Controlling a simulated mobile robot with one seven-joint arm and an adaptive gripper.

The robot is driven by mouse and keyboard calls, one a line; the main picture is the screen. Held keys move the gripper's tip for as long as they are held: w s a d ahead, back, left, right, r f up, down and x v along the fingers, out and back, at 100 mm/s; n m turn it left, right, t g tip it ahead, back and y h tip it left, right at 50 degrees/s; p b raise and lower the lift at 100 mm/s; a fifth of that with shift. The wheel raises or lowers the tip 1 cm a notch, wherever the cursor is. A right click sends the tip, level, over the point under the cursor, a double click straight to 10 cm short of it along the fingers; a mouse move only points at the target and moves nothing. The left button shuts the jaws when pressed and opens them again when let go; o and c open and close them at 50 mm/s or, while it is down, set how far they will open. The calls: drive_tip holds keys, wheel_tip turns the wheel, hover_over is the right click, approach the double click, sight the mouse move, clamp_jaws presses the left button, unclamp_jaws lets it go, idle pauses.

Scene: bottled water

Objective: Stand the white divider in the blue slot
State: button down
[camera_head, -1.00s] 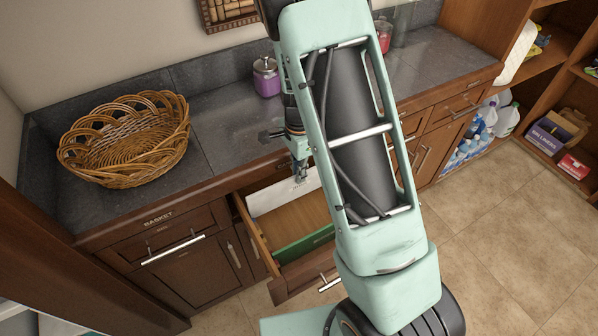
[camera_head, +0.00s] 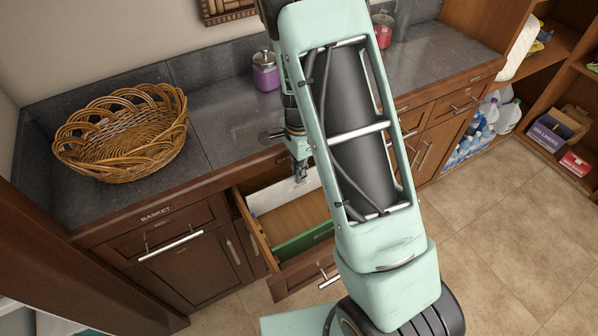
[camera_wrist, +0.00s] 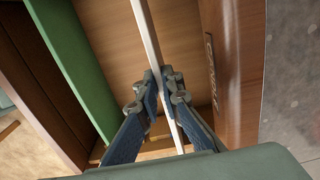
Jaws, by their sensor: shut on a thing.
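The white divider (camera_head: 268,196) stands upright across the far end of the open drawer, close to the cabinet face. My gripper (camera_head: 300,178) reaches down to its top edge. In the wrist view the divider (camera_wrist: 147,28) appears edge-on as a thin pale strip, and my gripper (camera_wrist: 162,82) is shut on it with one finger on each side. A green divider (camera_head: 302,243) stands nearer the drawer front; it also shows in the wrist view (camera_wrist: 75,65). I cannot make out the blue slot in either view. Whether the divider's lower edge touches the drawer floor is hidden.
The open drawer (camera_head: 250,226) has a bare wooden floor between the two dividers. The cabinet face with lettering (camera_wrist: 222,70) is close beside the white divider. A wicker basket (camera_head: 120,135) and a purple jar (camera_head: 265,72) stand on the grey counter (camera_head: 222,125).

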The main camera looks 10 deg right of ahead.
drive_tip(key=b, duration=0.4)
hover_over(299, 196)
drive_tip(key=shift+w+f, duration=0.15)
drive_tip(key=shift+f, duration=1.1)
drive_tip(key=shift+w+f, duration=0.15)
drive_tip(key=shift+f, duration=1.1)
drive_tip(key=c, duration=2)
unclamp_jaws()
drive_tip(key=shift+p, duration=0.3)
drive_tip(key=shift+c, duration=0.2)
drive_tip(key=shift+r, duration=0.1)
wheel_tip(299, 196, up, 12)
drive_tip(key=shift+d, duration=0.1)
